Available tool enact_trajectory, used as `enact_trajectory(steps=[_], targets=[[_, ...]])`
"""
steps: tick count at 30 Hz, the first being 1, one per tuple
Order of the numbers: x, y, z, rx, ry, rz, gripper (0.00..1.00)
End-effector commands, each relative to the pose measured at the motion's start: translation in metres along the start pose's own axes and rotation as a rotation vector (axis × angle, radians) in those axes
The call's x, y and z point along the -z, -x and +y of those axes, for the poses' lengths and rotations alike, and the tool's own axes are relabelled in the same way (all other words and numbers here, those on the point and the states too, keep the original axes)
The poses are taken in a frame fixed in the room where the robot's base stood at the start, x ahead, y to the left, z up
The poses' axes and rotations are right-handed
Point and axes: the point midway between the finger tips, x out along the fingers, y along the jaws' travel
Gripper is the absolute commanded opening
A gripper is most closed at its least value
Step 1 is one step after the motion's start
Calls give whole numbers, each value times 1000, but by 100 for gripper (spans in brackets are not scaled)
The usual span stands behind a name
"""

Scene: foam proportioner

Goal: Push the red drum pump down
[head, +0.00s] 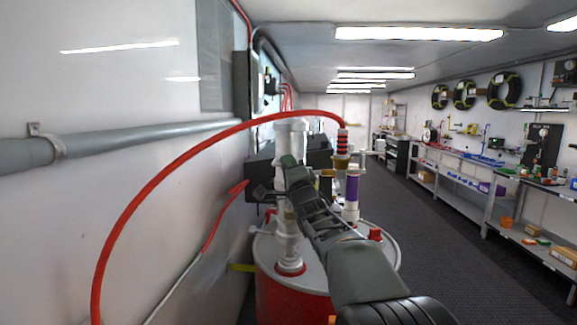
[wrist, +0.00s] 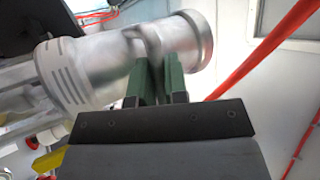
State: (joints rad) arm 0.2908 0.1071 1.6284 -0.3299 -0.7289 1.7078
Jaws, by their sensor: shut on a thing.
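A red drum (head: 285,302) with a grey lid stands low in the middle of the head view. A silver-white pump (head: 291,135) rises upright from its lid. My gripper (head: 289,162) reaches the pump's upper part from the right and covers some of it. In the wrist view, the pump (wrist: 110,65) lies across the picture, with a ribbed collar at left. The green fingers of my gripper (wrist: 160,68) are close together at the pump's body and shut on a part of it. The exact grip point is partly hidden.
A second fitting with a purple band (head: 352,190) stands on the drum lid, right of my arm. A red hose (head: 180,165) arches from its top to the left. The wall (head: 80,220) is close at left. Open floor (head: 440,240) lies right, before shelves.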

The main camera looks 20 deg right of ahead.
Motion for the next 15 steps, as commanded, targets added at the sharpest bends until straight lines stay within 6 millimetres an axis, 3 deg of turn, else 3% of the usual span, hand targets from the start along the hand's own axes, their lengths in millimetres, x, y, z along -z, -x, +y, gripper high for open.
enact_trajectory(steps=[15], targets=[[-2, 4, 6, 0, 0, 0, 0]])
